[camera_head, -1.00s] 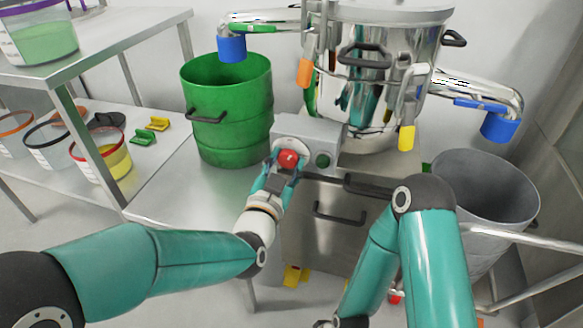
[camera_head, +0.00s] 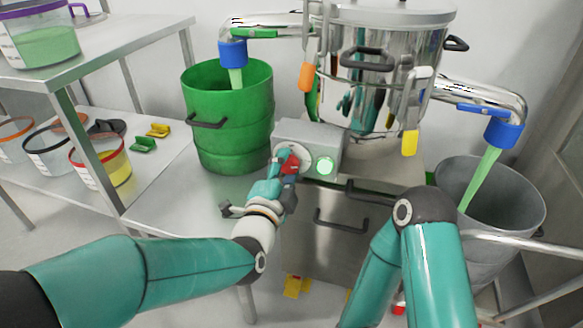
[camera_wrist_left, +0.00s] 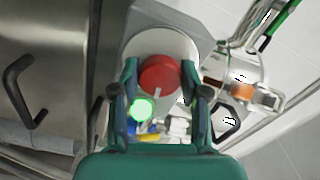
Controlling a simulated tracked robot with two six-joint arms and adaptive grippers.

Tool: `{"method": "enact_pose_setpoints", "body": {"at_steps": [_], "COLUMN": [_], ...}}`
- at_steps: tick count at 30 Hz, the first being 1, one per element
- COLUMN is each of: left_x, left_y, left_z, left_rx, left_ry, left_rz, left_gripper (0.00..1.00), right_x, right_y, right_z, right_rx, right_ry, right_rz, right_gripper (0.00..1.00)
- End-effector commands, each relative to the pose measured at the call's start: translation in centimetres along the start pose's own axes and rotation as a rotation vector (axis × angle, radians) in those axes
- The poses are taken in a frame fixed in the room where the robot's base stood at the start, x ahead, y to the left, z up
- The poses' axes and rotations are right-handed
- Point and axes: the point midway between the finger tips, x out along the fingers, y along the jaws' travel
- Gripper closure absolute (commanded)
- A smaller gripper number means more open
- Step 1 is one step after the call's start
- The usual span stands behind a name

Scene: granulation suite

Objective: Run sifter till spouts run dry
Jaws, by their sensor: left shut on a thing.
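The steel sifter (camera_head: 385,45) stands at the back. Green material pours from its left spout (camera_head: 233,52) into the green drum (camera_head: 228,130) and from its right spout (camera_head: 503,133) into the grey bin (camera_head: 500,185). The control box (camera_head: 330,141) in front has a red knob (camera_head: 290,163) and a lit green button (camera_head: 324,166). My left gripper (camera_head: 282,172) is shut on the red knob. The left wrist view shows the knob (camera_wrist_left: 160,75) between the two fingers, with the glowing button (camera_wrist_left: 144,109) beside it. My right gripper is out of view below my right arm.
A steel shelf (camera_head: 120,30) at the left holds a tub of green material (camera_head: 45,42). Lower down are several clear tubs, one with yellow material (camera_head: 112,165), and yellow and green clips. A metal rail (camera_head: 530,245) crosses the lower right.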

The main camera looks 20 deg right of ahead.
Motion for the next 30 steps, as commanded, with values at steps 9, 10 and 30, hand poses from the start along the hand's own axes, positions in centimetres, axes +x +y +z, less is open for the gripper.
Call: {"method": "enact_pose_setpoints", "body": {"at_steps": [9, 10, 30], "left_x": [-0.15, -0.14, -0.13], "left_y": [0.8, 0.81, 0.84], "left_z": [-0.54, -0.54, -0.48], "left_rx": [0.163, 0.172, 0.201], "left_ry": [0.014, 0.014, 0.013], "left_rz": [0.019, 0.019, 0.019], "left_gripper": [0.9, 0.9, 0.37], "right_x": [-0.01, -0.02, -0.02], "right_y": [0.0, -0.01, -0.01], "right_z": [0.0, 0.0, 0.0], "right_rx": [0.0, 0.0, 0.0], "right_ry": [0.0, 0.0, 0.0], "right_rz": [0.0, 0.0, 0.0], "right_gripper": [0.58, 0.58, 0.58]}}
